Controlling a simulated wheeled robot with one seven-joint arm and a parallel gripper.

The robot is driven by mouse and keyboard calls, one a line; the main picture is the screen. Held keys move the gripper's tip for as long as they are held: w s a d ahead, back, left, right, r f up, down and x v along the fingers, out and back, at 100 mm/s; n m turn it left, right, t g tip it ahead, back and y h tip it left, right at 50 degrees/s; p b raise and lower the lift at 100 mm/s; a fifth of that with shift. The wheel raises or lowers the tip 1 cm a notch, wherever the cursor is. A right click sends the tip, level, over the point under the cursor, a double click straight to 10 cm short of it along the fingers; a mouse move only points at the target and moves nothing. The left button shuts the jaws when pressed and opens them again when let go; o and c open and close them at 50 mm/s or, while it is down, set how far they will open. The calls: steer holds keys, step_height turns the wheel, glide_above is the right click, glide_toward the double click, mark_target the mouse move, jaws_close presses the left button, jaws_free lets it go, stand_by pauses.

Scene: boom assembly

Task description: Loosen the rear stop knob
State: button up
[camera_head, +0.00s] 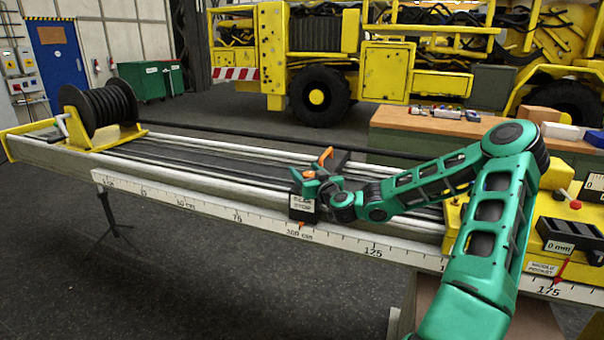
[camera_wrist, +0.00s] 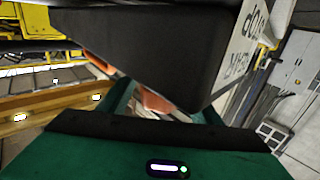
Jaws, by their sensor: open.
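The rear stop (camera_head: 303,207) is a dark block with a white label, on the boom rails near the 100 cm mark. An orange handle-like part (camera_head: 325,156), which looks like its knob, stands above the block. My gripper (camera_head: 312,183) is open, close to the block and just below that orange part. In the wrist view the dark block (camera_wrist: 150,55) fills the middle, its label upside down at right. Orange shows between my green fingers (camera_wrist: 165,105), partly hidden by them and the block. I cannot tell whether the fingers touch the knob.
The boom carries a ruler scale (camera_head: 240,217) along its front edge. A black cable reel (camera_head: 100,105) stands at the left end. A yellow unit with a 0 mm display (camera_head: 560,247) is at right. A bench (camera_head: 400,125) with small items is behind. The rails left of the stop are clear.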

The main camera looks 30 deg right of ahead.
steer(key=shift+w, duration=0.3)
steer(key=c, duration=1)
steer(key=shift+c, duration=0.2)
